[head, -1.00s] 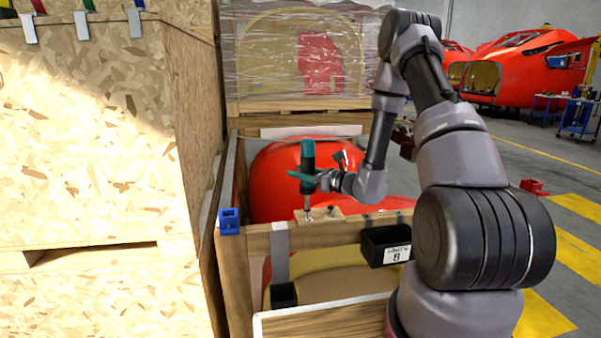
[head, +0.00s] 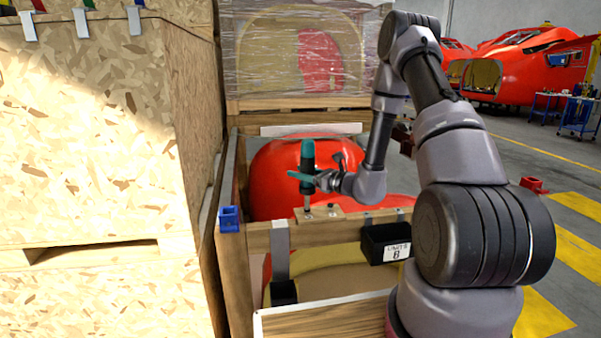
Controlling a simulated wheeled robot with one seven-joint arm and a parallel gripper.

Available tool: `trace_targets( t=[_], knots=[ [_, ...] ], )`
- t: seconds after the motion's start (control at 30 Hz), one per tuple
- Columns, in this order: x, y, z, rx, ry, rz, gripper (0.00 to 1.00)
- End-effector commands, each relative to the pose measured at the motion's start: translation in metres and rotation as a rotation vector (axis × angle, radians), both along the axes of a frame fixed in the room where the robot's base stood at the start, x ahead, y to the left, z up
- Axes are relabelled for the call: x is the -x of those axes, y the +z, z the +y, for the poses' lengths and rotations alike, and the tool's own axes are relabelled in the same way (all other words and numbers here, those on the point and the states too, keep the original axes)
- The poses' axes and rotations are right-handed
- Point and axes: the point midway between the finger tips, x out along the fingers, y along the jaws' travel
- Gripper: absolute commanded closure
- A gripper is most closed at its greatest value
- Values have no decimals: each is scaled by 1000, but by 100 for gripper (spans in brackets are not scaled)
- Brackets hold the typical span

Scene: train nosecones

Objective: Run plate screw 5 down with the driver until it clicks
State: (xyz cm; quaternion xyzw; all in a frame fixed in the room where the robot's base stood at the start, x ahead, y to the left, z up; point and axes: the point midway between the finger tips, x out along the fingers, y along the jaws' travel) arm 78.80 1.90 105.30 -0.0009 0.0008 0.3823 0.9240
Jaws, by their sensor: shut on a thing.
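My gripper (head: 304,177) is shut on a driver (head: 307,157) with a dark and teal handle. The driver stands upright, its shank pointing down at a small wooden plate (head: 322,213) on the top rail of the crate. The tip meets the left screw (head: 308,211) on the plate, or is very close to it; the contact is too small to tell. Another dark screw head (head: 332,208) shows to the right on the same plate. No screw number can be read.
A black bin (head: 374,244) with a white label hangs on the rail (head: 345,230) to the right. A blue bracket (head: 230,219) sits at the rail's left corner. A red nosecone (head: 270,180) lies behind the rail. Tall board crates (head: 90,180) stand close on the left.

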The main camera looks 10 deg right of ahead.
Motion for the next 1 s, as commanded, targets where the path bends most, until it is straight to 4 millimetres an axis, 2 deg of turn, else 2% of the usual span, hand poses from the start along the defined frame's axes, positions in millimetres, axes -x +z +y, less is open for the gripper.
trace_targets(
  t=[1.0],
  knots=[
    [0,-9,0,0,0,0,100]
  ],
)
